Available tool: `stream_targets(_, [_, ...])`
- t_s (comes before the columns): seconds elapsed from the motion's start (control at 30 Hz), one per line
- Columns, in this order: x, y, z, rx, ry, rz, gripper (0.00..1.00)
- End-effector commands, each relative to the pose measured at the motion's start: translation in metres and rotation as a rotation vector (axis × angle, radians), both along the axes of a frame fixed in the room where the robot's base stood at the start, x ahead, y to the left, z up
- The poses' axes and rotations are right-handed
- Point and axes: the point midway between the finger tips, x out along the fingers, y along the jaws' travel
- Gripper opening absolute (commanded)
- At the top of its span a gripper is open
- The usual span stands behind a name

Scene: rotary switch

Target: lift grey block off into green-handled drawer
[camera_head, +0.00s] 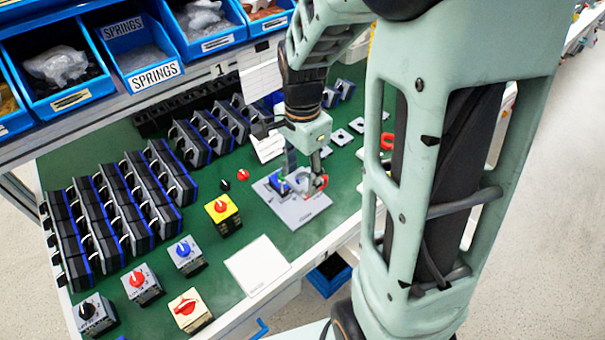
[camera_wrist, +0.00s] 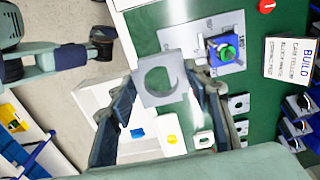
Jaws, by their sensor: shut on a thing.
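My gripper (camera_wrist: 161,80) is shut on a grey square block (camera_wrist: 160,56) with a large round hole, held between the fingertips in the wrist view. In the head view my gripper (camera_head: 309,180) is over the right part of a light grey mat (camera_head: 295,213). A blue switch base with a green top (camera_wrist: 225,52) sits on this mat, beside and apart from the held block. It also shows left of my gripper in the head view (camera_head: 281,185). I cannot make out a green-handled drawer in either view.
Finished switches with yellow (camera_head: 222,210), grey and white tops stand on the green table (camera_head: 240,167). Rows of dark switch bodies (camera_head: 120,215) are at left. A white card (camera_head: 257,266) lies near the front edge. Blue bins (camera_head: 140,55) hang at the back.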

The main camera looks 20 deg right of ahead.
Motion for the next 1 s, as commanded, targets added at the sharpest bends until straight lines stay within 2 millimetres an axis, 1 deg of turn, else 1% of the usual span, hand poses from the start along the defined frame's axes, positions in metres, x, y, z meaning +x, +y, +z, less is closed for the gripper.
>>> stream_targets(0.03, [0.000,0.000,0.005,0.000,-0.001,0.000,0.23])
stream_targets(1.0, [0.000,0.000,0.054,0.000,-0.001,0.000,0.23])
